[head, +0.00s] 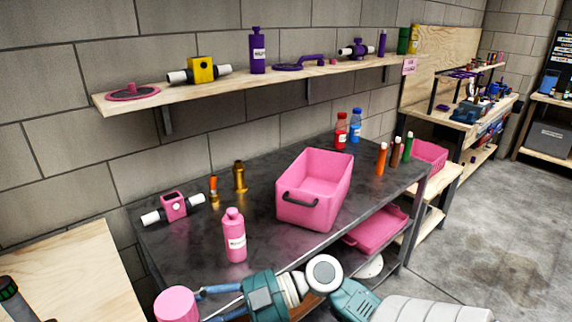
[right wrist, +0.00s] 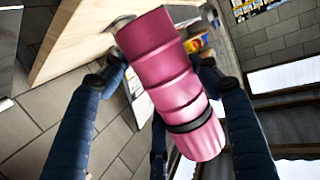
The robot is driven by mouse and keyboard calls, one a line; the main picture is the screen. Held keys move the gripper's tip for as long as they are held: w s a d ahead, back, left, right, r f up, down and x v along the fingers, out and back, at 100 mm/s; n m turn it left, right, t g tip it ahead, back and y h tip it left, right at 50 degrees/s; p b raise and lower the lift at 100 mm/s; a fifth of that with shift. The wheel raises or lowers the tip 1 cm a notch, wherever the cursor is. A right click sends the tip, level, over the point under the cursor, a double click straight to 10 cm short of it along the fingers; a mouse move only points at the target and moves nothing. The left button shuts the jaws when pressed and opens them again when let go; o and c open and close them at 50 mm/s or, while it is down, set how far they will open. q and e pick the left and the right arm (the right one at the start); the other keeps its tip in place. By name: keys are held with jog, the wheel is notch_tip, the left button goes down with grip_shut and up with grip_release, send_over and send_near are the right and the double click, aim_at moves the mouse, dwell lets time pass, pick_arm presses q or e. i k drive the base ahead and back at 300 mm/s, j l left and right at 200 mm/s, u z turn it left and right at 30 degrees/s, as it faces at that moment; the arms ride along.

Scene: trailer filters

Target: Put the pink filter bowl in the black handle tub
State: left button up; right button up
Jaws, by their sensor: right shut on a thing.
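The pink filter bowl (head: 176,304) is at the bottom left of the head view, in front of the dark table. In the right wrist view the pink ribbed bowl (right wrist: 165,70) has a black band near one end. My right gripper (head: 202,302) is shut on it, with blue fingers around its sides in the right wrist view (right wrist: 160,72). The pink tub with a black handle (head: 325,180) stands open on the dark table, to the right of and beyond the gripper. Its visible inside looks empty. My left gripper is not in view.
A pink bottle (head: 234,236) stands on the dark table (head: 275,250) between the bowl and the tub. A pink valve (head: 174,206) and brass fittings (head: 239,176) stand behind. Red and blue bottles (head: 348,128) and several tubes (head: 393,155) stand beyond the tub. A shelf (head: 220,84) runs above.

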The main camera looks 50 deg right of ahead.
aim_at(331, 192)
jog(key=l+z, duration=0.15)
jog(key=l, duration=1.25)
jog(key=i+l+z, duration=0.15)
jog(key=l, duration=1.25)
